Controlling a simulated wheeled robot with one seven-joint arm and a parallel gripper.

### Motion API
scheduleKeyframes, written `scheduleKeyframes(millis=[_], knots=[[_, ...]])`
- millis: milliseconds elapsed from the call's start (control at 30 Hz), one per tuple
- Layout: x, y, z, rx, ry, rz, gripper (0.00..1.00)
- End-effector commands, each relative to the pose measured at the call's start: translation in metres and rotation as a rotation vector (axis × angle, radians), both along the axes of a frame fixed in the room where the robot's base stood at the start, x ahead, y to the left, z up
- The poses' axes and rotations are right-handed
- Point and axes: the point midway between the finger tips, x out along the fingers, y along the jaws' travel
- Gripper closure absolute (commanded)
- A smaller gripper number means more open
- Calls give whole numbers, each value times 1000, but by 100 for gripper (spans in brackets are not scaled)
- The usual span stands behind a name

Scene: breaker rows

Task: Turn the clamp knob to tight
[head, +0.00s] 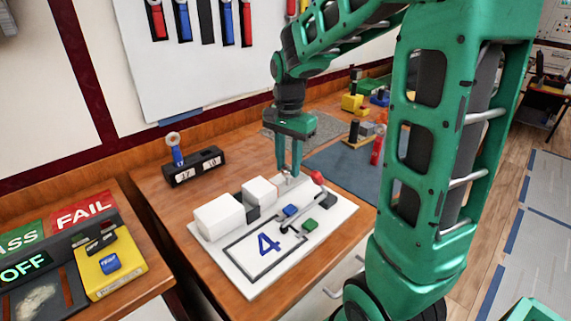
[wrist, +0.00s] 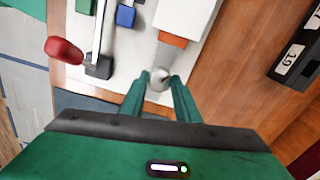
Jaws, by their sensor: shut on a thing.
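The clamp knob (wrist: 158,77) is a small, round, pale metal knob at the board's back edge in the wrist view. In the head view my gripper (head: 288,176) points straight down over it, and the fingers largely hide the knob. In the wrist view my gripper (wrist: 160,80) has its two green fingertips on either side of the knob, closed on it. The knob stands on the white board (head: 258,290), which has a blue 4 in a black outline. I cannot read the knob's angle or any tight mark.
White blocks (head: 219,218) stand left of the gripper on the board. A red-handled lever (head: 317,177) stands close on the right, also seen in the wrist view (wrist: 64,50). A black box with number labels (head: 193,166) sits behind.

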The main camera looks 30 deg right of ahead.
Motion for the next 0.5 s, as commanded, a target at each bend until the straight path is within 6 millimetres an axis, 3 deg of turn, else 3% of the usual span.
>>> scheduleKeyframes(millis=[500], knots=[[4,4,2,2,-10,-111,93]])
